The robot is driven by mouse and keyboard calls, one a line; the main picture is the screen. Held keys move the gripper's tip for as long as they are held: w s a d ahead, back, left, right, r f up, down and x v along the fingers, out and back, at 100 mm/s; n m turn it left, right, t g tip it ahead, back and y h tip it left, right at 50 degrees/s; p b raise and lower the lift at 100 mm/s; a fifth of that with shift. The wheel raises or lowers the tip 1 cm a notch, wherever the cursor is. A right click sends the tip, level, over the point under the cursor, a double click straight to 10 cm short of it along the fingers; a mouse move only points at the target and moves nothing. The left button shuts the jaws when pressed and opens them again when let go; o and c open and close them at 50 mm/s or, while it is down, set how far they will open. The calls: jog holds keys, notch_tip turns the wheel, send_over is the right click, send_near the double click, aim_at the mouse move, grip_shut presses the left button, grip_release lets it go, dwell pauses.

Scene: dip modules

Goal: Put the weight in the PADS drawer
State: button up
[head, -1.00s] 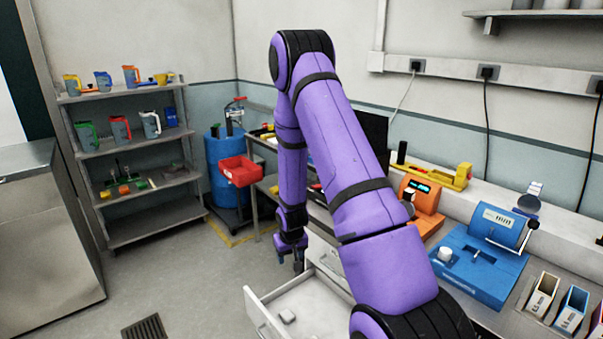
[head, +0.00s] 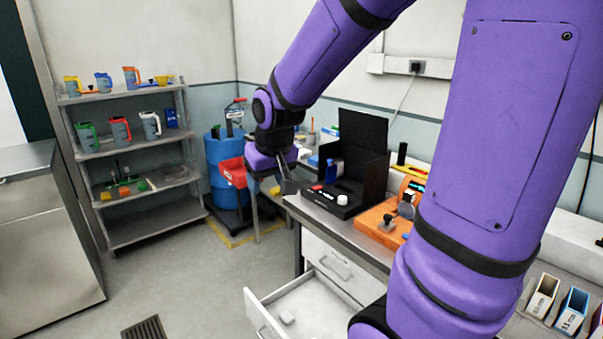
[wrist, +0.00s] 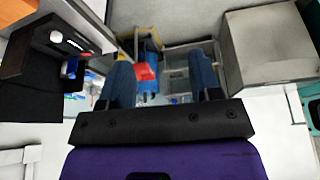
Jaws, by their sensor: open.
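An open white drawer (head: 325,298) sticks out below the bench in the head view. I cannot read its label. My gripper (head: 287,187) is above and behind the drawer, at bench height beside the bench's left end. In the wrist view its two fingers (wrist: 162,78) are spread apart with nothing between them. The drawer does not clearly show in the wrist view.
On the bench stand a black open box (head: 352,185) and an orange device (head: 378,235) with a dark knobbed piece on it. A closed drawer (head: 335,262) is above the open one. A red bin (head: 232,172), blue barrel and shelf rack stand behind.

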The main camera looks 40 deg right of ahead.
jog(key=s+a+r+n, duration=0.1)
jog(key=s+a+r, duration=0.2)
jog(key=s, duration=0.5)
jog(key=s+a+r+t, duration=0.1)
jog(key=s+a+r, duration=0.2)
jog(key=s+r, duration=0.3)
jog(key=s, duration=0.3)
jog(key=shift+s+n+y, duration=0.2)
jog(key=shift+n+y, duration=0.2)
jog(key=shift+r, duration=0.1)
jog(key=shift+c, duration=0.5)
